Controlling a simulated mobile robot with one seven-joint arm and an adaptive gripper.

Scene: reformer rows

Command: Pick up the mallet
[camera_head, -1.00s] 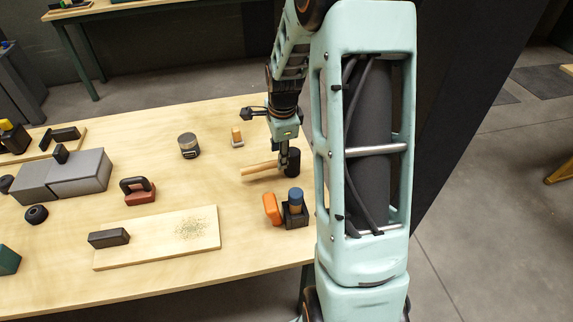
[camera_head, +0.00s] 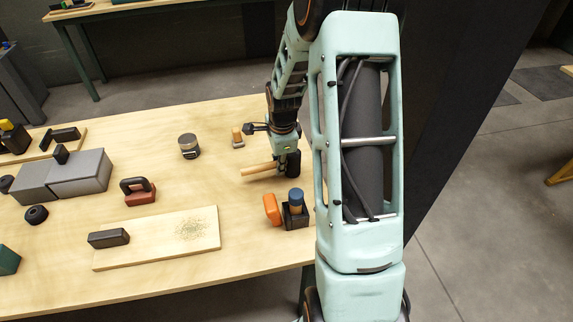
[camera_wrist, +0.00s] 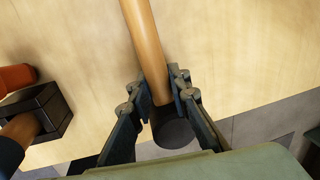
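The mallet lies on the wooden table near its right edge. Its light wooden handle (camera_head: 258,169) points left, and its dark head (camera_head: 293,163) is at the right, partly behind my gripper. In the wrist view the handle (camera_wrist: 146,40) runs down from the top to the dark round head (camera_wrist: 172,130). My gripper (camera_wrist: 160,86) is low over the mallet, with one finger on each side of the handle close to the head. The gaps between fingers and handle look very small, and I cannot tell whether both fingers press on it. The gripper also shows in the head view (camera_head: 281,165).
An orange block (camera_head: 272,209) and a dark holder with a blue-topped peg (camera_head: 295,214) stand just in front of the mallet. A small wood-topped piece (camera_head: 237,138) and a round tin (camera_head: 189,146) are behind-left. A pale board (camera_head: 150,255) lies front-left.

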